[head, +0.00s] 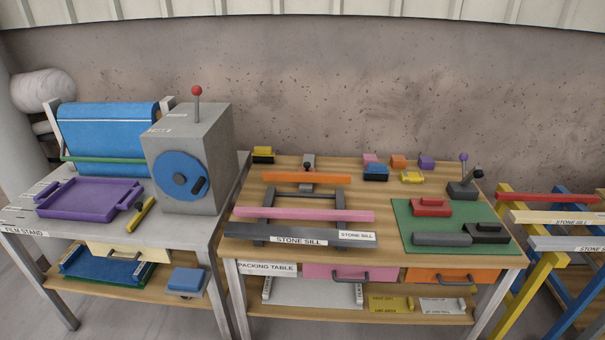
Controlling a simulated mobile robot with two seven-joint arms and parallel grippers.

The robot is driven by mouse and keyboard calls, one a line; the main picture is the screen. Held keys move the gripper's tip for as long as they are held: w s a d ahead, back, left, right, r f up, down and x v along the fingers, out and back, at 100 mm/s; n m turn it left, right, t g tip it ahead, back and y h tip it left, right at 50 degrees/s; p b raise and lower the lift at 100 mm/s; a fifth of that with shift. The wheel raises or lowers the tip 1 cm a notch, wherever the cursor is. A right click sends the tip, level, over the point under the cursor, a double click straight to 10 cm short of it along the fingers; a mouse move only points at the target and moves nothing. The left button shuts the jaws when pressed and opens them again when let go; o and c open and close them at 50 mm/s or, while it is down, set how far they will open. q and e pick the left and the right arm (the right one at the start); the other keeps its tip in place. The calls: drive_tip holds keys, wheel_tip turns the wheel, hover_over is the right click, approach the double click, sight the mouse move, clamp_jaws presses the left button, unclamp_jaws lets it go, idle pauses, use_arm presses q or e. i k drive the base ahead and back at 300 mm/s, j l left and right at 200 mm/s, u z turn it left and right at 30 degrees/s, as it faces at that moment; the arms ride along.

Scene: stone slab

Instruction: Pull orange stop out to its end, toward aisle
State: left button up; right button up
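On the wooden packing table (380,193), an orange bar (300,177) lies crosswise at the back of a dark frame; this looks like the orange stop, though no label on it can be read. A grey post with a black knob (307,166) stands just behind it. A pink bar (290,213) lies parallel in front, and a dark grey stone sill (265,232) lies at the frame's front. A small orange block (398,161) also sits at the table's back, and an orange drawer (421,275) is under the tabletop. Neither of my grippers is in view.
A green mat (404,213) with red and dark tools lies on the right of the table. A grey machine with a blue dial (172,165) and a purple tray (80,199) stand on the film stand at left. Coloured trestles (541,280) are at right.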

sight(306, 174)
drive_tip(key=i+l+z, duration=0.3)
drive_tip(key=i+l, duration=0.15)
drive_tip(key=i, duration=0.3)
drive_tip(key=i+l+z, duration=0.15)
drive_tip(key=i, duration=0.2)
